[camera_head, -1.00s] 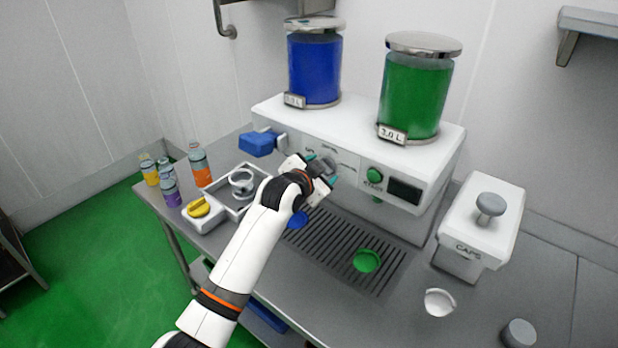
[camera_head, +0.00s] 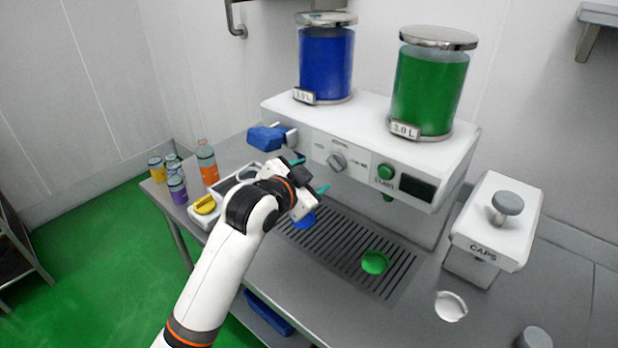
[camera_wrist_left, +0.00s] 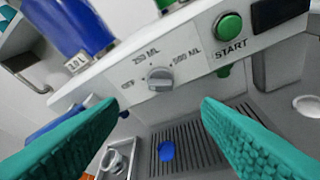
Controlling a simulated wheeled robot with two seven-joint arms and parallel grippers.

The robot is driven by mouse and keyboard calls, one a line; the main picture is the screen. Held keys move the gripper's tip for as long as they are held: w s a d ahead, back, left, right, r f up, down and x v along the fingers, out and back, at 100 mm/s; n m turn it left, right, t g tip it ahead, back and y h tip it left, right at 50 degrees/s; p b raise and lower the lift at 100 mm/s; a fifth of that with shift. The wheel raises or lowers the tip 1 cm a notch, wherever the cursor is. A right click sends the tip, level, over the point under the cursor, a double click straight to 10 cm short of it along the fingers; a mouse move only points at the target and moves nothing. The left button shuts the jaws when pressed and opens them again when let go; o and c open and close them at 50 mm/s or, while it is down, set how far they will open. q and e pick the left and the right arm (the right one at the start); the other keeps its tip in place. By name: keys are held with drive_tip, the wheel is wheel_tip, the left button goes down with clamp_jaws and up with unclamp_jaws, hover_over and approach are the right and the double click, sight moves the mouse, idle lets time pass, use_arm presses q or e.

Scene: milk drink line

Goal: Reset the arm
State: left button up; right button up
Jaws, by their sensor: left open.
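My left gripper (camera_head: 308,175) is open and empty, in front of the white dispensing machine (camera_head: 370,150). In the left wrist view its two teal fingers (camera_wrist_left: 158,135) are spread wide, with nothing between them. Beyond them is the grey selector knob (camera_wrist_left: 159,79), which also shows in the head view (camera_head: 337,161), apart from the fingers. The knob sits between volume marks, and the green START button (camera_head: 386,172) is to its right. My right gripper is not in view.
A blue tank (camera_head: 325,65) and a green tank (camera_head: 430,92) stand on the machine. Below are a drip grate (camera_head: 345,245) with blue and green discs, and a caps box (camera_head: 492,230) at right. Several bottles (camera_head: 206,163) and a tray stand left. The table's front is mostly clear.

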use_arm(q)
drive_tip(key=s+a+f+n+g+y, duration=0.2)
drive_tip(key=s+a+f, duration=0.2)
drive_tip(key=s+f, duration=0.35)
drive_tip(key=s+a+f+n+g+y, duration=0.1)
drive_tip(key=s+a+f+n+g, duration=0.2)
drive_tip(key=s+f, duration=0.45)
drive_tip(key=s+a+f+n+g+y, duration=0.1)
drive_tip(key=s+a+f, duration=0.2)
drive_tip(key=s, duration=0.4)
drive_tip(key=s+a+f+n+g+y, duration=0.1)
drive_tip(key=s+a+f+n+g, duration=0.15)
drive_tip(key=s, duration=0.45)
drive_tip(key=s+a+f+n+g+y, duration=0.1)
drive_tip(key=s+a+f, duration=0.3)
drive_tip(key=s, duration=0.3)
wheel_tip(320, 180, down, 32)
drive_tip(key=g+b, duration=0.1)
drive_tip(key=b, duration=0.5)
drive_tip(key=s+a+f+b, duration=0.1)
drive_tip(key=s+f+b, duration=0.1)
drive_tip(key=s+f, duration=0.6)
drive_tip(key=s+a+f+g+b, duration=0.1)
drive_tip(key=s+a+f+b, duration=0.1)
drive_tip(key=s+f, duration=0.7)
wheel_tip(320, 180, down, 4)
drive_tip(key=shift+r+m+b, duration=0.1)
drive_tip(key=shift+m+b, duration=0.25)
drive_tip(key=shift+b, duration=0.2)
